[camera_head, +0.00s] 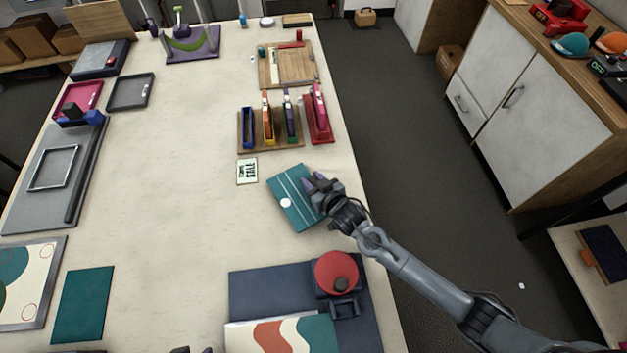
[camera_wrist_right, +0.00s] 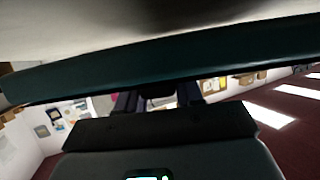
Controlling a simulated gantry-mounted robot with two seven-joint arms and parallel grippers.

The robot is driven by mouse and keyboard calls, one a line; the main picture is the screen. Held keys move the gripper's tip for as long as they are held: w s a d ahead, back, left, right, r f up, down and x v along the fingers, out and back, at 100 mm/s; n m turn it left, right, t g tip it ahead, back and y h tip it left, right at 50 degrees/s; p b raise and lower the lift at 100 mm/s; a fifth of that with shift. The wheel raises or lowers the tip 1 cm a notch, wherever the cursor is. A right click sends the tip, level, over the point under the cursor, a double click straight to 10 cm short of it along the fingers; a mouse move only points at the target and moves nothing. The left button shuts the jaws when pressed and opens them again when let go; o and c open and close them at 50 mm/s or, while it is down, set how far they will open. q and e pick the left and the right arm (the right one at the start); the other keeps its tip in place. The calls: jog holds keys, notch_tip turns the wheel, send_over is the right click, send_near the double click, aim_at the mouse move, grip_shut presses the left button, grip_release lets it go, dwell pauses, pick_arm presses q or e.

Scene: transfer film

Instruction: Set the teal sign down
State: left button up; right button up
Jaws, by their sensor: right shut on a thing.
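The teal sign (camera_head: 290,205) is a flat board with thin pale lines and a white round spot. My right gripper (camera_head: 318,184) is shut on its right edge, over the right part of the table. In the right wrist view, the sign (camera_wrist_right: 80,78) spans the picture as a dark teal edge, with my right gripper's fingers (camera_wrist_right: 157,100) below it, partly hidden. A pale strip of surface shows beyond the sign. I cannot tell from these views whether the sign touches the table. My left gripper is not clearly in view.
A small printed card (camera_head: 247,171) lies beside the sign. Behind stand a wooden rack (camera_head: 245,147) and a red holder (camera_head: 322,137). A dark mat (camera_head: 250,290) with a red round device (camera_head: 336,272) is in front. A plain teal sheet (camera_head: 83,303) lies left. The table's middle (camera_head: 180,210) is clear.

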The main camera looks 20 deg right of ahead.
jog(key=shift+s+d+f, duration=0.1)
jog(key=shift+f, duration=0.4)
jog(key=o, duration=1.1)
jog(key=shift+s+f, duration=0.1)
jog(key=shift+f, duration=0.1)
jog(key=shift+r, duration=0.3)
jog(key=shift+w+r, duration=0.2)
jog(key=shift+r, duration=0.35)
jog(key=v, duration=0.7)
jog(key=shift+s+r+p, duration=0.2)
jog(key=shift+s+p, duration=0.05)
jog(key=shift+p, duration=0.15)
jog(key=shift+w, duration=0.1)
